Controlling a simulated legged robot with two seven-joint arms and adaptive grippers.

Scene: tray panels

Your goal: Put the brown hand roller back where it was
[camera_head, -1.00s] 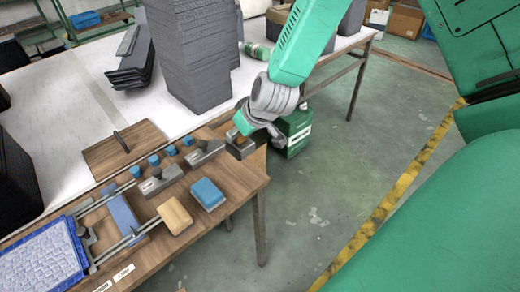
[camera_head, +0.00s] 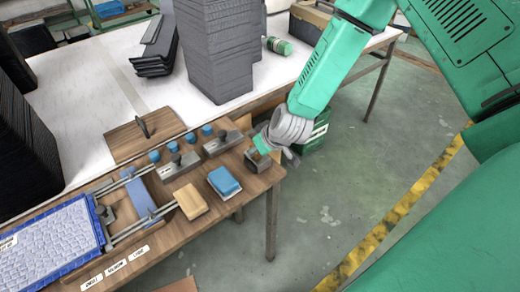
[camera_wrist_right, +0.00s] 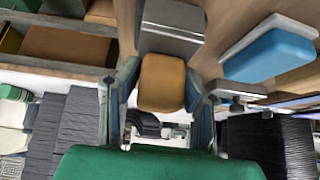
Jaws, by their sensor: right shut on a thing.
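The brown hand roller shows in the right wrist view as a rounded brown top (camera_wrist_right: 162,82) with a grey block (camera_wrist_right: 172,27) beyond it. My right gripper (camera_wrist_right: 160,90) is shut on the brown part, one finger on each side. In the head view the right gripper (camera_head: 266,149) points down at the right end of the wooden worktop (camera_head: 262,186). The roller (camera_head: 257,162) is mostly hidden under the fingers there. I cannot tell whether it touches the wood. My left gripper is not in view.
Two grey blocks with knobs (camera_head: 178,165) (camera_head: 222,143) stand left of the gripper, with blue knobs behind. A blue-topped block (camera_head: 224,181) and a tan block (camera_head: 191,201) lie in front. A blue tray (camera_head: 50,245) is far left. Dark stacked panels (camera_head: 215,50) rise behind.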

